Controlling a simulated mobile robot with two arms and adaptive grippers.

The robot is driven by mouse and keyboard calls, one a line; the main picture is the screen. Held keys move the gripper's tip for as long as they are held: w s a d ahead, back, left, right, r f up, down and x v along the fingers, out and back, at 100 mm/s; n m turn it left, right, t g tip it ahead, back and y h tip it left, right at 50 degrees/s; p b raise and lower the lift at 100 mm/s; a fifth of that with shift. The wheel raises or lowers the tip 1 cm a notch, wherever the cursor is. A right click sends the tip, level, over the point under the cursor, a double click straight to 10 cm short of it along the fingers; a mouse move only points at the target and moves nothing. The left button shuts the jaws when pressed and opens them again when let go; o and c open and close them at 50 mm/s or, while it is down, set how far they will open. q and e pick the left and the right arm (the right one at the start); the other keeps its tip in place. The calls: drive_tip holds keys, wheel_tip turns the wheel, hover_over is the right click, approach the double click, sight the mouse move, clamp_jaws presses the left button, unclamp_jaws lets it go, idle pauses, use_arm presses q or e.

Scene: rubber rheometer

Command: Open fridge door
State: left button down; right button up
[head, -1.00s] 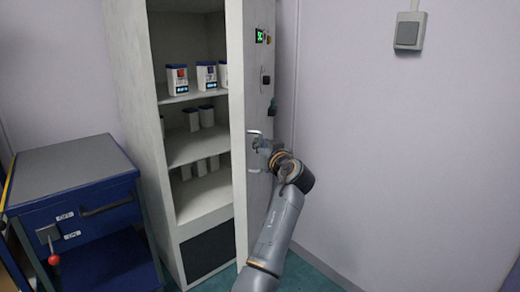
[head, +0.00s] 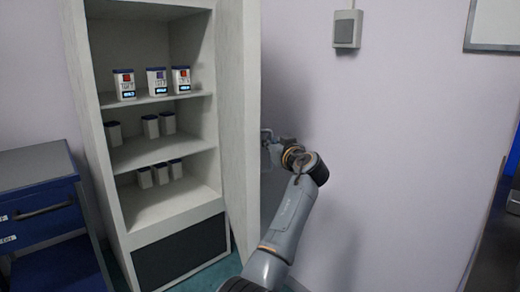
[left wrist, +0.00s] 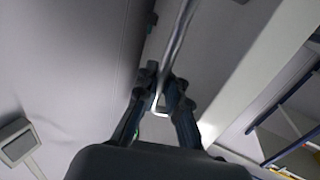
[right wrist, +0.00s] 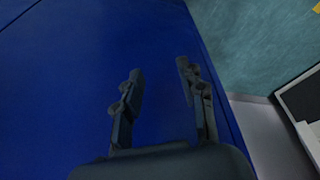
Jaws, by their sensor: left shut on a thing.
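The white fridge (head: 82,130) stands at the left centre of the head view with its shelves in sight. Its door (head: 238,120) stands wide open, swung out to the right side of the cabinet. My left gripper (head: 268,145) is at the outer face of the door, partly hidden behind its edge. In the left wrist view its fingers (left wrist: 160,98) are shut around the metal bar handle (left wrist: 178,40). My right gripper (right wrist: 158,85) is open and empty in the right wrist view, in front of a blue surface.
Several white containers with blue lids (head: 155,83) stand on the fridge shelves. A blue cabinet (head: 40,200) with a grey top is left of the fridge. A wall (head: 400,150) bounds the space behind my left arm, with a grey switch box (head: 347,30) on it.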

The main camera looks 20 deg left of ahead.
use_arm(q)
drive_tip(key=shift+w+d+f+b, duration=0.2)
drive_tip(key=shift+w+d, duration=0.2)
drive_tip(key=shift+d, duration=0.1)
drive_tip(key=shift+w+d+f+b, duration=0.15)
drive_tip(key=shift+w+d+f, duration=0.05)
drive_tip(key=shift+w+d, duration=0.2)
use_arm(e)
drive_tip(key=shift+v, duration=1.05)
use_arm(q)
drive_tip(key=shift+d, duration=0.1)
use_arm(e)
drive_tip(key=shift+s, duration=0.1)
use_arm(q)
drive_tip(key=c, duration=1.7)
unclamp_jaws()
drive_tip(key=shift+d+r, duration=0.1)
drive_tip(key=shift+r, duration=0.2)
use_arm(e)
drive_tip(key=shift+d, duration=0.15)
use_arm(q)
drive_tip(key=shift+s, duration=0.15)
drive_tip(key=v, duration=1.2)
drive_tip(key=shift+d, duration=0.1)
